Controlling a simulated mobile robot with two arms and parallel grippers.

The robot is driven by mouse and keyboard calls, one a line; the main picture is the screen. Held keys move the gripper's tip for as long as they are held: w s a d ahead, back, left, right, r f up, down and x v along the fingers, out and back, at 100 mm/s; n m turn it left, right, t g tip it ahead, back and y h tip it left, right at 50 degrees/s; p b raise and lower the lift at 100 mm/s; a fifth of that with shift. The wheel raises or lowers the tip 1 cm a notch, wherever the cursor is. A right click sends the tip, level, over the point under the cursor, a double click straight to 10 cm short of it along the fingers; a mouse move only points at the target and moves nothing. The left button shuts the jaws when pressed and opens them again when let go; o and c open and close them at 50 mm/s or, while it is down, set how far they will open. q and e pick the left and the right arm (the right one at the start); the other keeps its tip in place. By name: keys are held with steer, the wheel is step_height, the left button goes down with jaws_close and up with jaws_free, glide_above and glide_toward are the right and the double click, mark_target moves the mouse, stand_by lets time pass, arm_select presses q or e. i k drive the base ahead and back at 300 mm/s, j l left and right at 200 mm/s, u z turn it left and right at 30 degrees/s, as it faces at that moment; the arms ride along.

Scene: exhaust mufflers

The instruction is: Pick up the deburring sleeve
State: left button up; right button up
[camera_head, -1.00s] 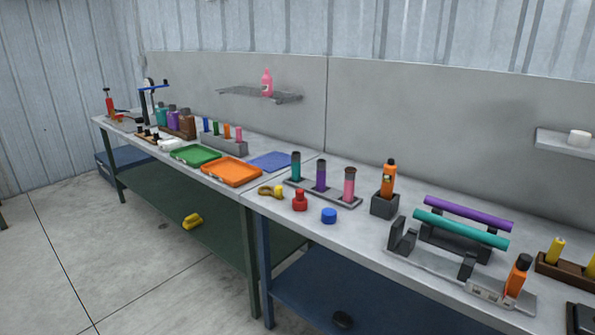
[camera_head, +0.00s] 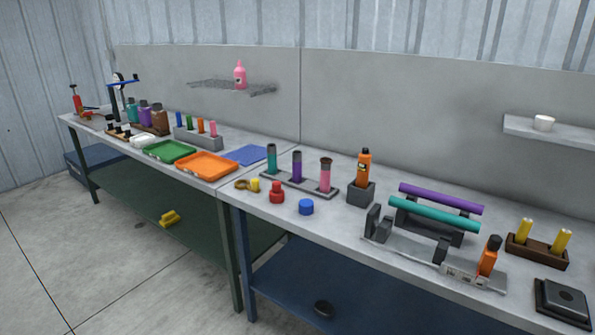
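I cannot tell for sure which thing is the deburring sleeve. Small loose pieces stand on the near bench: a blue round piece (camera_head: 306,207), a red stepped piece (camera_head: 277,192) and a yellow piece (camera_head: 254,185) beside a brass-coloured one (camera_head: 242,186). Behind them, a grey rack (camera_head: 326,191) holds teal (camera_head: 271,158), purple (camera_head: 297,167) and pink (camera_head: 325,175) upright cylinders with dark tops. Neither of my grippers shows.
An orange tool (camera_head: 364,165) stands in a dark block. A fixture bears a purple tube (camera_head: 441,198) and a teal tube (camera_head: 433,215). Orange (camera_head: 206,165) and green (camera_head: 169,152) trays lie on the far bench. Open floor (camera_head: 120,270) lies in front.

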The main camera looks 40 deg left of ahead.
mark_target(276, 195)
steer(key=u, duration=1.25)
